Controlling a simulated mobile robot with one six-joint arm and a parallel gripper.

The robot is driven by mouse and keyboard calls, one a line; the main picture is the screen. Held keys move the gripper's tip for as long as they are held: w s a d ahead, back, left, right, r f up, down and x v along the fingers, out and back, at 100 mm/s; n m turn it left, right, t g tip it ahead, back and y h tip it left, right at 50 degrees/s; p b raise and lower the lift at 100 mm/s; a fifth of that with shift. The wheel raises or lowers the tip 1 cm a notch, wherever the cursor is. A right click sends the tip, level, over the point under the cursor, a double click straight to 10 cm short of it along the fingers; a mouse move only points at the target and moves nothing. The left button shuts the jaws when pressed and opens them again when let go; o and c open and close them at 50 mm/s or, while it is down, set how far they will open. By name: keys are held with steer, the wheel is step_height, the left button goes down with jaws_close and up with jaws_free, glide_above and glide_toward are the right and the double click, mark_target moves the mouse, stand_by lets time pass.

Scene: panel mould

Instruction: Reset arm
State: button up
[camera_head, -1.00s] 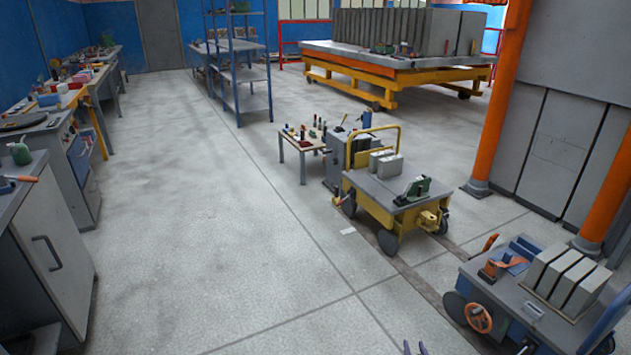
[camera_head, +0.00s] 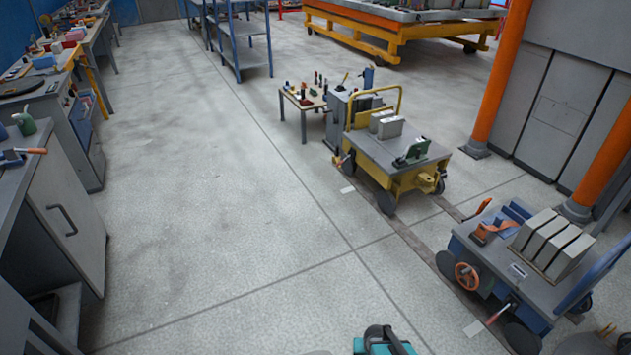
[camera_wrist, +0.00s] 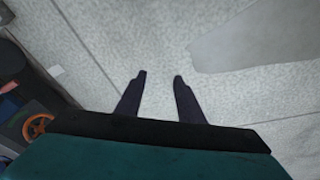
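My gripper (camera_wrist: 159,78) shows in the wrist view with its two dark fingers apart and nothing between them. It is open and empty, with pale floor beyond the fingertips. In the head view, a teal part of my arm shows at the bottom edge, right of the middle. The gripper's fingers cannot be made out there.
A blue cart (camera_head: 500,262) with grey blocks and an orange handwheel stands at the lower right. A yellow cart (camera_head: 400,172) stands beyond it. A grey cabinet (camera_head: 68,205) and benches line the left side. The floor (camera_head: 230,220) in the middle is clear.

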steer(key=s+a+r+g, duration=0.1)
steer(key=s+g, duration=0.3)
steer(key=s, duration=0.5)
steer(key=s+a+r+g+y, duration=0.1)
steer(key=s+r+g, duration=0.2)
steer(key=s, duration=0.6)
steer(key=shift+a+n+g, duration=0.2)
steer(key=shift+n+g, duration=0.2)
steer(key=shift+s+d+r, duration=0.1)
steer(key=shift+c, duration=0.5)
